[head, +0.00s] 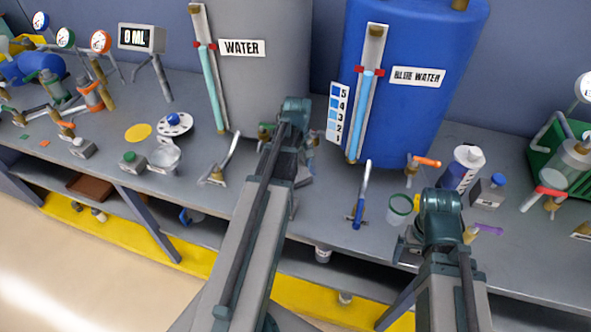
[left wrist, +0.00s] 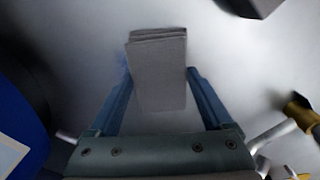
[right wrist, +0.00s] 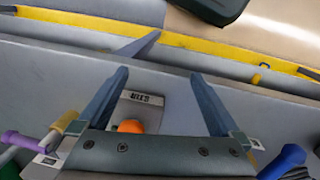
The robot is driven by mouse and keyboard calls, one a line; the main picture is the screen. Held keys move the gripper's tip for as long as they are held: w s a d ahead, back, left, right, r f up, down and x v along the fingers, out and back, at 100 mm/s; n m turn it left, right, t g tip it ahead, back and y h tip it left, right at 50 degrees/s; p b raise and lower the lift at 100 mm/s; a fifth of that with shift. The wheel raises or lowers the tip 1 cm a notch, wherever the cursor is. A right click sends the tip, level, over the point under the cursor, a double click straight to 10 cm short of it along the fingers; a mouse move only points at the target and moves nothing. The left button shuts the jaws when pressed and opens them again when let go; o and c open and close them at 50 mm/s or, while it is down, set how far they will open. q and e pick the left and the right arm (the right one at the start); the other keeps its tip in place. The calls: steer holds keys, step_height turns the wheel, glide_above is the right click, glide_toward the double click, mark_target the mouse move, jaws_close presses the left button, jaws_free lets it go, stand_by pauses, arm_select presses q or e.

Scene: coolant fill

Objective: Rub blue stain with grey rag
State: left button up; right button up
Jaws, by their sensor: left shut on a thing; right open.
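The grey rag (left wrist: 160,75) is a folded block between the fingers of my left gripper (left wrist: 158,80) in the left wrist view. The gripper is shut on it, over a grey metal surface. A faint blue stain (left wrist: 121,77) shows at the rag's left edge; the rag seems to hide the rest. I cannot tell whether the rag touches the surface. In the head view my left arm mostly hides this gripper, between the grey and blue tanks. My right gripper (right wrist: 159,76) is open and empty above the front of the bench in the right wrist view.
The grey water tank (head: 262,95) and blue water tank (head: 415,115) stand behind. A grey STIR box (right wrist: 150,108) with an orange button lies below my right gripper.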

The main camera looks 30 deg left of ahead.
arm_select(q)
steer(key=shift+w+a, duration=0.2)
steer(key=shift+w, duration=0.7)
arm_select(e)
steer(key=shift+f, duration=0.1)
arm_select(q)
steer(key=shift+w+a, duration=0.25)
steer(key=shift+w, duration=0.7)
steer(key=shift+w+a, duration=0.2)
steer(key=shift+w, duration=0.7)
steer(key=shift+d, duration=0.1)
steer(key=shift+w+d, duration=0.15)
steer(key=shift+d, duration=1.05)
